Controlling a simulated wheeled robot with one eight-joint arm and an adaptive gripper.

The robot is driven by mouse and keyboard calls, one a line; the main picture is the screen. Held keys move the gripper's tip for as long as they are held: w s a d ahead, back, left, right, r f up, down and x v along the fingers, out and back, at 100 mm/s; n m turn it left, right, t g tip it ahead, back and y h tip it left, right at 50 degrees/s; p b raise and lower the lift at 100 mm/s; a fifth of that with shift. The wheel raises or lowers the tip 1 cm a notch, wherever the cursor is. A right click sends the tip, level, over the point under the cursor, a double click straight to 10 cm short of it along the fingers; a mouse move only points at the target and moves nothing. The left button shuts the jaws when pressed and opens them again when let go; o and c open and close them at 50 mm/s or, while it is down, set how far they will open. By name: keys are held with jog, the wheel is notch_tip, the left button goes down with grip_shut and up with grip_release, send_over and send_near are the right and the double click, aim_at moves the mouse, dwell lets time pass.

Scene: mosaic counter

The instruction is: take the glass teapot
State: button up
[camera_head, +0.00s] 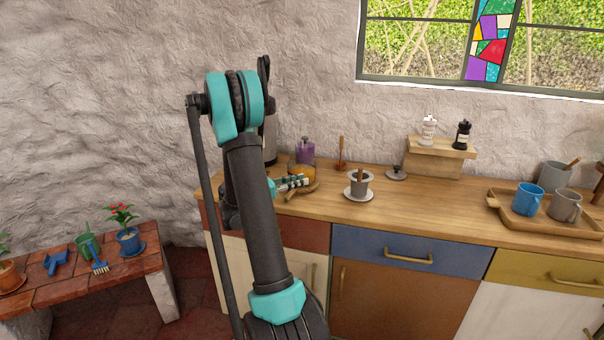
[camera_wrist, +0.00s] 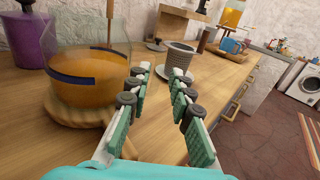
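The glass teapot (camera_wrist: 95,82) is a clear round vessel with amber liquid and a dark band, at the left of the wrist view. It sits upright on a round wooden trivet (camera_wrist: 62,112). In the head view the teapot (camera_head: 302,168) is partly hidden behind my gripper. My gripper (camera_wrist: 160,82) is open and empty, its two fingers apart. It is just to the right of the teapot in the wrist view, with the left finger close to it; I cannot tell whether they touch. In the head view my gripper (camera_head: 294,183) is low over the counter.
A purple canister (camera_head: 305,150) stands behind the teapot. A grey cup (camera_head: 358,185) on a saucer stands to the right, with a dark lid (camera_head: 396,173) beyond it. A wooden tray (camera_head: 525,226) with mugs is farther right. The counter's front middle is clear.

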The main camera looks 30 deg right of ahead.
aim_at(309, 185)
jog(key=d, duration=0.4)
jog(key=shift+s+d+r, duration=0.1)
jog(key=shift+s+d, duration=0.05)
jog(key=shift+s, duration=0.05)
grip_shut()
